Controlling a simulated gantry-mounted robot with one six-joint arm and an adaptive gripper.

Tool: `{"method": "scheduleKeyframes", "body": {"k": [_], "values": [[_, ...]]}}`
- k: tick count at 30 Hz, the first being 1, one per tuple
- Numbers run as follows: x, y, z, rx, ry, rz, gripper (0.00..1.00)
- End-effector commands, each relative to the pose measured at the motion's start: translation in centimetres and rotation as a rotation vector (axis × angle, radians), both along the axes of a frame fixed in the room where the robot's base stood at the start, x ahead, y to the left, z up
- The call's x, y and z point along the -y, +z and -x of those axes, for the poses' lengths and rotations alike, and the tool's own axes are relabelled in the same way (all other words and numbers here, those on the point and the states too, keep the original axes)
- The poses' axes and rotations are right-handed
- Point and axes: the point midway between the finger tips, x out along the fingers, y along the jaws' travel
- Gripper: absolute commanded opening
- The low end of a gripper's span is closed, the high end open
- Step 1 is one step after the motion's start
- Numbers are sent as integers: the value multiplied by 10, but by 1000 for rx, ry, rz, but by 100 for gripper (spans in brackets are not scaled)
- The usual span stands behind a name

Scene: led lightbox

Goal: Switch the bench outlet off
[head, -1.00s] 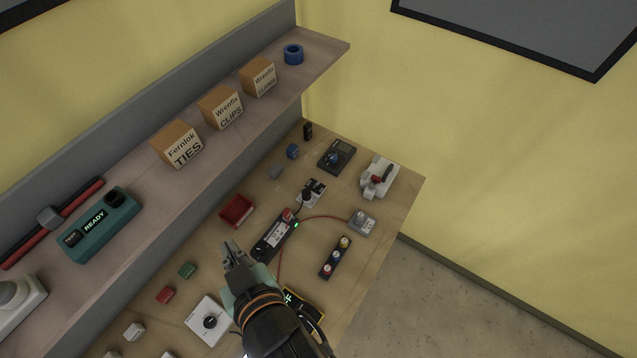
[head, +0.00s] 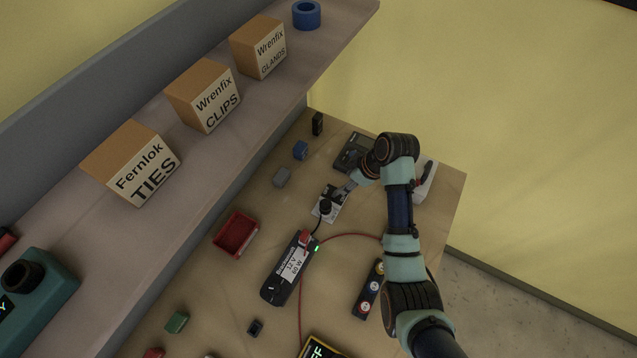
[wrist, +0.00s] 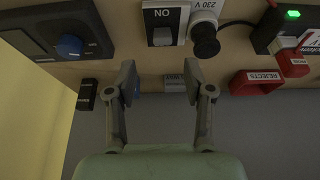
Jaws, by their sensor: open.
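The bench outlet (head: 339,208) is a pale plate lying on the wooden bench, with a black plug in it. In the wrist view, the outlet's rocker switch (wrist: 162,36) is at the top centre, beside the plug (wrist: 205,42) and a "230 V" label. Contact cannot be told.
A dark meter with a blue knob (wrist: 69,46) sits left of the outlet in the wrist view. A red bin (head: 236,234) and a black power supply (head: 288,268) with a green light are nearby. Red wire (head: 352,236) crosses the bench. The shelf (head: 225,140) runs along the left.

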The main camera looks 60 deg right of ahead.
Motion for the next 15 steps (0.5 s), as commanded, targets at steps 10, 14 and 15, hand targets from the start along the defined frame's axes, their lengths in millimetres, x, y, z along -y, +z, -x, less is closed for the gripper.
{"method": "scheduleKeyframes", "body": {"k": [10, 14, 15], "values": [[-2, -45, -20, -1, 0, -1, 52], [-1, -62, -28, 0, 0, 0, 52], [-1, -66, -29, 0, 0, 1, 52]]}}
